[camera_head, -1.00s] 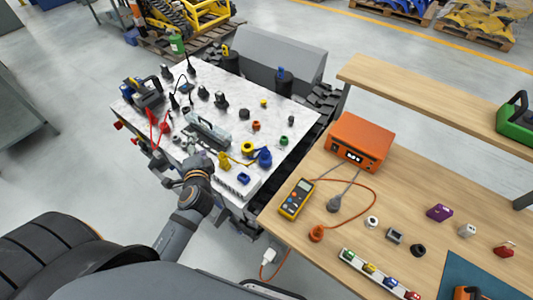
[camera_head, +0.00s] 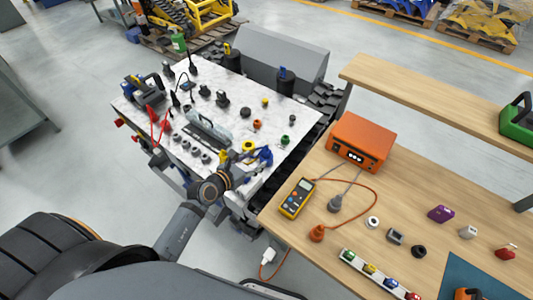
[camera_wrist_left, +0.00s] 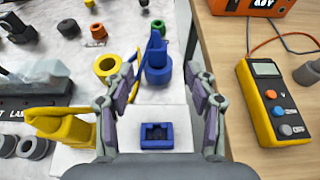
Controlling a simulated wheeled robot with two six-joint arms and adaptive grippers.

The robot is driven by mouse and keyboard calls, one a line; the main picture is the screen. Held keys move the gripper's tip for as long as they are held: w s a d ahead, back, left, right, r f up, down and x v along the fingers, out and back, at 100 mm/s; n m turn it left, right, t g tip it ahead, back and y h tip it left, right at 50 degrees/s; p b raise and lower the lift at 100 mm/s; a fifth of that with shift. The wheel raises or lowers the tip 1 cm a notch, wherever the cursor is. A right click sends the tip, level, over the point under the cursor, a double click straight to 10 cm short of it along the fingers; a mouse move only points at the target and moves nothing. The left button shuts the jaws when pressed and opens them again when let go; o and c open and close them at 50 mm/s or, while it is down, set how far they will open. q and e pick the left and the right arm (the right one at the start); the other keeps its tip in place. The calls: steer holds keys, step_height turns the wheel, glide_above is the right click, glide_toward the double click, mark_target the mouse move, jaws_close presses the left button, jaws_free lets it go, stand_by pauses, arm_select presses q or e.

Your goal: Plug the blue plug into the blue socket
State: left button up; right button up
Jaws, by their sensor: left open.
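The blue plug (camera_head: 265,155) stands upright near the right front edge of the marble-topped carrier. It also shows in the left wrist view (camera_wrist_left: 157,68), a round blue body with a blue arm rising behind it. The blue socket (camera_wrist_left: 157,135), a small square frame with a dark recess, sits on a white plate nearer to me. It is hidden behind my arm in the head view. My left gripper (camera_wrist_left: 160,78) is open and empty, with its fingers on either side of the blue plug in the picture. Whether they are level with it, I cannot tell. My right gripper is not in view.
A yellow plug (camera_wrist_left: 62,130) and a yellow ring (camera_wrist_left: 107,66) are left of the blue plug. A wooden bench with a multimeter (camera_head: 297,198) and an orange power supply (camera_head: 360,142) is close on the right. Several dark parts crowd the carrier's left half.

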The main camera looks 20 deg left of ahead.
mark_target(264, 152)
arm_select(q)
steer(key=x, duration=0.7)
steer(key=shift+w+a, duration=0.1)
steer(key=shift+a, duration=0.15)
steer(key=shift+c, duration=1)
jaws_close()
